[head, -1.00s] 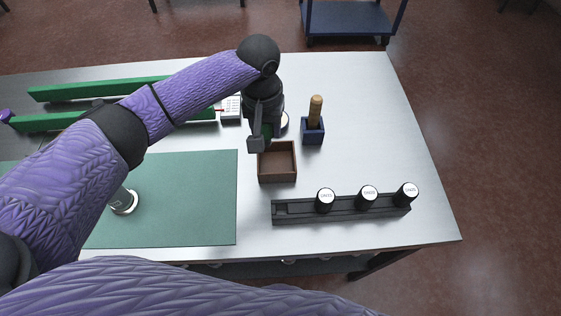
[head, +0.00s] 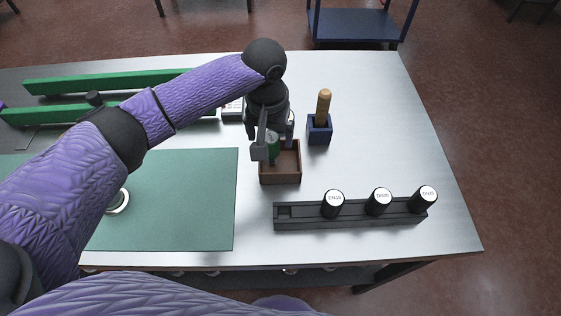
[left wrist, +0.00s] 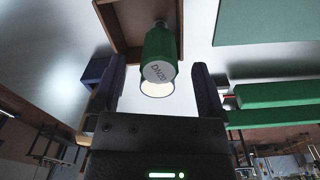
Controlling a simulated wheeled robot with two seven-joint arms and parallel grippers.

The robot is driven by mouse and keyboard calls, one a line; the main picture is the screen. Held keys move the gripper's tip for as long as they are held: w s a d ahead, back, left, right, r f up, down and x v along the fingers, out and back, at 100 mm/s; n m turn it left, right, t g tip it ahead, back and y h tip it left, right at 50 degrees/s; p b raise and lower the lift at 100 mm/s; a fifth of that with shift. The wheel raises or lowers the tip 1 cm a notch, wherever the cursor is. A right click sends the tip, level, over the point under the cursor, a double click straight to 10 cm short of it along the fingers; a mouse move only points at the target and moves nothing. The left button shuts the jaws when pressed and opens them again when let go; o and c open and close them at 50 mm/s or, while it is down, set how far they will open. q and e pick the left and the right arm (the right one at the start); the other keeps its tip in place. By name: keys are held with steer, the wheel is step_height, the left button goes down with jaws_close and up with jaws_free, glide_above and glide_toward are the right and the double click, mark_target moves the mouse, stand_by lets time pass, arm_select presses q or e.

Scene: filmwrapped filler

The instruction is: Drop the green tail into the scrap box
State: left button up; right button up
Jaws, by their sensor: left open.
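The green tail (head: 273,146) is a short green cylinder at the left back part of the small brown scrap box (head: 281,179). In the left wrist view the tail (left wrist: 161,46) shows a grey end face marked DN20 and a metal stem at the far end over the box floor (left wrist: 130,22). My left gripper (head: 272,142) is over the box, fingers pointing down. In the left wrist view its fingers (left wrist: 158,72) stand apart on both sides of the tail, with a gap on each side. I cannot tell whether the tail rests on the box floor. My right gripper is not in view.
A black rack (head: 300,216) with several slots holds three black caps with white tops. A blue holder (head: 319,134) with a wooden-handled tool stands right behind the box. A green mat (head: 185,200) lies left; green rails (head: 105,80) lie behind it.

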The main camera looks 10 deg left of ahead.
arm_select(q)
step_height(320, 180, up, 10)
steer(key=p, duration=0.3)
steer(key=shift+s+f, duration=0.1)
